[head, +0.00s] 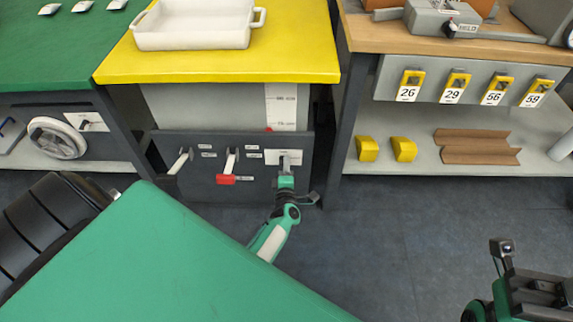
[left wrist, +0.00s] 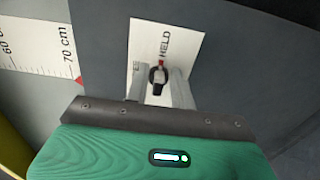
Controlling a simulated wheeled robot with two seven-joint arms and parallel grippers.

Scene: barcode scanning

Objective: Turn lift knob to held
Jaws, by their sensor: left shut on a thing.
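The lift knob (left wrist: 157,76) is a small dark knob on a white plate (left wrist: 143,38) marked HELD. In the left wrist view a small red mark shows at its upper end, beside the word HELD. My left gripper (left wrist: 158,90) has its two grey fingers on either side of the knob and is shut on it. In the head view my left gripper (head: 287,162) reaches the white plate (head: 271,157) at the right of the dark panel, and hides most of the knob. My right gripper (head: 540,290) is partly in view at the lower right; its fingertips cannot be made out.
The dark panel (head: 200,181) under the yellow table (head: 215,66) also bears a red-tipped lever (head: 227,179) and another lever (head: 180,162). A white tray (head: 192,38) stands on the table. A height scale (left wrist: 38,55) shows beside the panel. Open floor lies to the right.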

